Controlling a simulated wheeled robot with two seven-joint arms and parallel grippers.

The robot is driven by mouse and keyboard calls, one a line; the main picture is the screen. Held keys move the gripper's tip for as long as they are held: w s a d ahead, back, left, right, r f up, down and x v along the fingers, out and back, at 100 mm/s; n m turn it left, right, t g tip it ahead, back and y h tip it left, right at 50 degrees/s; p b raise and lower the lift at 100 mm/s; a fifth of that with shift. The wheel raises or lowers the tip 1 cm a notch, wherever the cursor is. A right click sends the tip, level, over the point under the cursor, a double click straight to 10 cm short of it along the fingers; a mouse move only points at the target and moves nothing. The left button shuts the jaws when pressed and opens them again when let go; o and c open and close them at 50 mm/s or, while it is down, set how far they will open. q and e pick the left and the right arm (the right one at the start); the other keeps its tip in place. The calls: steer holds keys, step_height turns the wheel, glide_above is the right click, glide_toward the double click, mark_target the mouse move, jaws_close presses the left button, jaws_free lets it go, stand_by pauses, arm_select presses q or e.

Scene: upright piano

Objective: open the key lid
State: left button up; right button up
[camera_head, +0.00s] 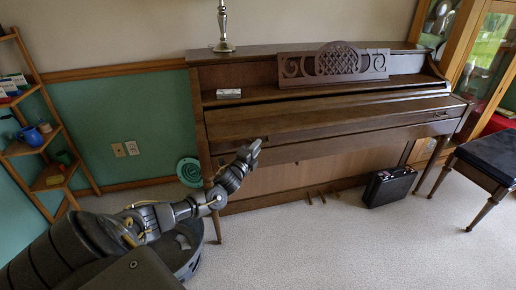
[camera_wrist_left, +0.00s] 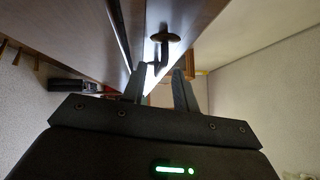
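The upright piano (camera_head: 300,130) stands against the wall. Its brown key lid (camera_head: 330,112) is down, and no keys show. A small dark knob (camera_head: 441,113) shows at the lid's right front. In the left wrist view, a round knob (camera_wrist_left: 165,37) on a short stem stands out from a wooden face, just beyond my fingertips. My left gripper (camera_head: 252,152) is at the left part of the lid's front edge. In the wrist view its two fingers (camera_wrist_left: 160,70) are apart with nothing clearly held between them. Whether they touch the knob cannot be told. My right gripper is not in view.
A music stand (camera_head: 335,64), a small box (camera_head: 228,93) and a lamp base (camera_head: 223,45) are on the piano. A black case (camera_head: 389,186) and a bench (camera_head: 487,158) stand at right. A shelf (camera_head: 42,150) is at left.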

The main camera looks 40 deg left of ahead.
arm_select(q)
steer(key=shift+x, duration=0.8)
steer(key=shift+c, duration=0.4)
jaws_close()
